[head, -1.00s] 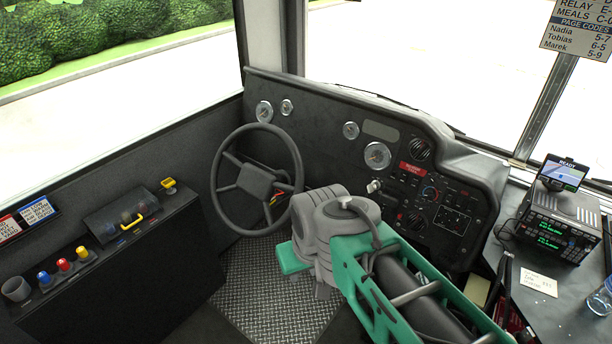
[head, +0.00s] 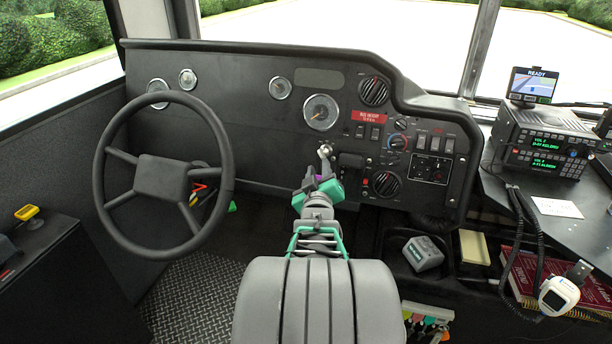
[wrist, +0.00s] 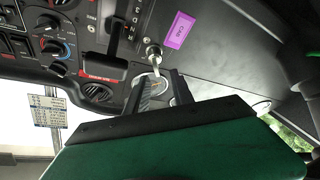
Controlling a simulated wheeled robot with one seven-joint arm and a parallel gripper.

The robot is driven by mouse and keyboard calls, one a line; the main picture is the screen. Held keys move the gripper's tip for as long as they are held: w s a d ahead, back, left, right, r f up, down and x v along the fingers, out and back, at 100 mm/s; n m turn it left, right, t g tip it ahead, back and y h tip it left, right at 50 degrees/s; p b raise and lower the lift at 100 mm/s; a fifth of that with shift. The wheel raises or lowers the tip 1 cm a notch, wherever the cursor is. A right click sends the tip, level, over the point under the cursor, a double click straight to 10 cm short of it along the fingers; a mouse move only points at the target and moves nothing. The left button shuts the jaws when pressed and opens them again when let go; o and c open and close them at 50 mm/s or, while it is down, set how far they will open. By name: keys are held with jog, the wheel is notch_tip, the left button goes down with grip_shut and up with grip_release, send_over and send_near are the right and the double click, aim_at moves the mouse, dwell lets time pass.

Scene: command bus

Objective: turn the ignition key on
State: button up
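The metal ignition key (head: 325,152) stands out of its lock on the black dashboard, right of the steering wheel. In the wrist view the key (wrist: 155,62) sits in a round silver lock beside a purple label (wrist: 179,30). My gripper (wrist: 157,76) is open, with its two dark fingers apart and pointing at the key. The key's end is at the gap between the fingertips; I see no finger closed on it. In the head view the green gripper body (head: 330,193) is just below the key, and its fingers are hard to make out.
The steering wheel (head: 163,176) is close on the left. A black lever or handle (wrist: 116,42) is near the lock in the wrist view. Switches, knobs and a round vent (head: 386,184) lie to the right. A radio (head: 546,140) stands on the right-hand counter.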

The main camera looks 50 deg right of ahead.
aim_at(321, 157)
jog(key=x, duration=0.5)
jog(key=b+x, duration=0.1)
jog(key=x, duration=0.1)
jog(key=shift+w+d+r, duration=0.1)
jog(key=shift+d+r, duration=0.15)
jog(key=shift+d, duration=0.2)
jog(key=shift+c, duration=0.4)
grip_shut()
dwell(0.5)
